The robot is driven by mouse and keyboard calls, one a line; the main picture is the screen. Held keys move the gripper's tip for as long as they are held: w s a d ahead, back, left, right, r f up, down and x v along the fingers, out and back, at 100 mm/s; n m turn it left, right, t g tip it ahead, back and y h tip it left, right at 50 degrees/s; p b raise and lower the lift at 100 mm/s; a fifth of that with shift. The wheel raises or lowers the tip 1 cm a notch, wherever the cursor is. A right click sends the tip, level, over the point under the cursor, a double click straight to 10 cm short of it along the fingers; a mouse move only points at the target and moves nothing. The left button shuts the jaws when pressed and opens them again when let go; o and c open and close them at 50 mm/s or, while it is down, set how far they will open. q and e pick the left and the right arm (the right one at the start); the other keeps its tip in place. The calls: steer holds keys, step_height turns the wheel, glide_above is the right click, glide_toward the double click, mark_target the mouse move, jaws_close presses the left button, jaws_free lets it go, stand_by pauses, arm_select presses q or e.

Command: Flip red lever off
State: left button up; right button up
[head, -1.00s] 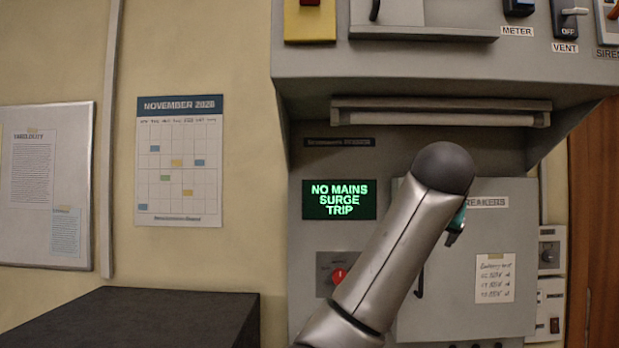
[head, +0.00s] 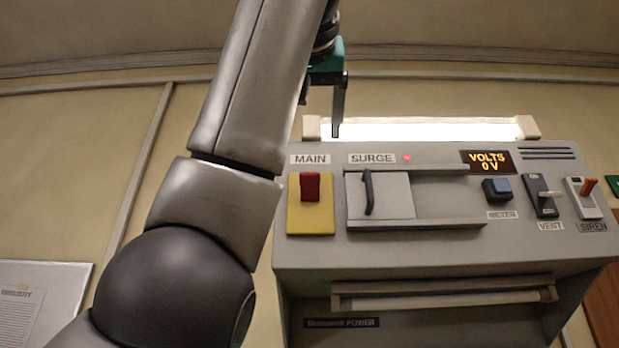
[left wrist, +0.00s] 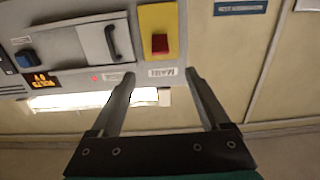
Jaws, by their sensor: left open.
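The red lever (head: 310,186) sits on a yellow plate (head: 311,222) under the MAIN label, at the left of the grey console. In the left wrist view the red lever (left wrist: 160,43) shows on its yellow plate (left wrist: 158,73), upside down, ahead of the fingers. My left gripper (head: 337,132) is raised above the console's top edge, up and to the right of the lever, apart from it. In the left wrist view my left gripper (left wrist: 161,77) has two fingers spread wide with nothing between them. My right gripper does not show.
Right of the lever is the SURGE sliding cover (head: 381,195) with a dark handle (head: 368,191). Further right are a blue button (head: 497,189), the VENT switch (head: 541,196) and the orange SIREN switch (head: 587,187). A lit lamp (head: 420,129) runs behind the console top.

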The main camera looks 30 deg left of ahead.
mark_target(310, 178)
arm_select(q)
steer(key=p+x, duration=0.5)
steer(key=x, duration=0.8)
steer(key=shift+w+a+r+p, duration=0.15)
steer(key=shift+w+a+p, duration=0.1)
steer(key=shift+a+p, duration=0.1)
steer(key=shift+w+a, duration=0.3)
steer(key=shift+w, duration=0.3)
steer(key=shift+c, duration=0.2)
jaws_close()
